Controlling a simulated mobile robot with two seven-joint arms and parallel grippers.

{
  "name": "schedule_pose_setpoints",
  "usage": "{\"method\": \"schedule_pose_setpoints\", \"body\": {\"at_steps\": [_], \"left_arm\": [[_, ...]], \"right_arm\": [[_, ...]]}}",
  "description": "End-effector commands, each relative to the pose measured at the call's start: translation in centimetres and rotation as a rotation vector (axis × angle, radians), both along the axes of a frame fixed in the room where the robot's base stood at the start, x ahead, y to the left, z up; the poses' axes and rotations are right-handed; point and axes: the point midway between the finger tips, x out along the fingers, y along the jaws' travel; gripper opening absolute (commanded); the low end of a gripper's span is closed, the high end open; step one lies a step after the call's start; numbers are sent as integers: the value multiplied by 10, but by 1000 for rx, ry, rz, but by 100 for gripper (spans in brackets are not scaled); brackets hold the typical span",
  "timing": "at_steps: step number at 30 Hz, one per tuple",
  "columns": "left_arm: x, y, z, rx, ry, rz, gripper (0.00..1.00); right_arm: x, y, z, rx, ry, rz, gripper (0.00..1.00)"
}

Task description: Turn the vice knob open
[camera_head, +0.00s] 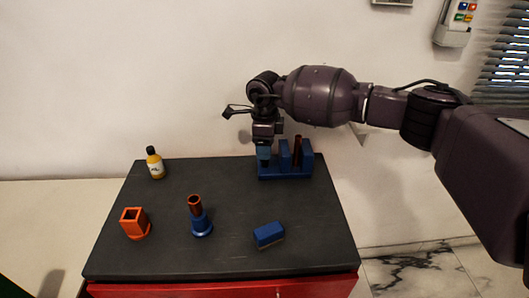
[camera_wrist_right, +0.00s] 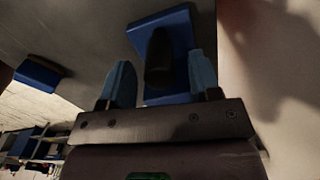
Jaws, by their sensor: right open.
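The blue vice (camera_head: 285,173) stands at the back right of the dark table top, with upright jaws and a dark red rod (camera_head: 298,150) between them. My right gripper (camera_head: 263,157) points down at the vice's left end, its blue fingertips low beside the jaws. In the right wrist view my right gripper (camera_wrist_right: 161,80) is open, and a dark rounded piece (camera_wrist_right: 159,58), apparently the vice knob, sits between its fingers with space at both sides. The blue vice (camera_wrist_right: 172,25) shows behind it. In the head view the gripper hides the knob. My left gripper is not in view.
On the table top (camera_head: 160,245) stand a yellow bottle (camera_head: 155,165), an orange square holder (camera_head: 134,223), a blue stand with a brown tube (camera_head: 201,222) and a blue block (camera_head: 268,235). The wall is close behind the vice. The table's middle is clear.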

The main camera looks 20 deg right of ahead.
Motion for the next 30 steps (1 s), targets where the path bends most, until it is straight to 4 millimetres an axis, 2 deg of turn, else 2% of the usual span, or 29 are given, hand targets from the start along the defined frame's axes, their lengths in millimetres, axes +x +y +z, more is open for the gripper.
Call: {"method": "schedule_pose_setpoints", "body": {"at_steps": [1, 6, 17, 20, 27, 30], "left_arm": [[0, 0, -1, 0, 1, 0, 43], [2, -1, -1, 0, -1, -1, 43], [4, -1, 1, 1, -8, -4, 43], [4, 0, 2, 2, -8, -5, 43], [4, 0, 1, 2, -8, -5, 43], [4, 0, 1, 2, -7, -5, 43]], "right_arm": [[0, 0, -8, 0, 2, 0, 57], [0, 0, -21, 0, 1, 0, 57], [0, 0, -25, 0, -1, 0, 57], [0, 0, -25, 0, -1, 0, 45], [0, 0, -24, 0, -1, 0, 8], [0, 0, -24, 0, -1, 1, 8]]}}
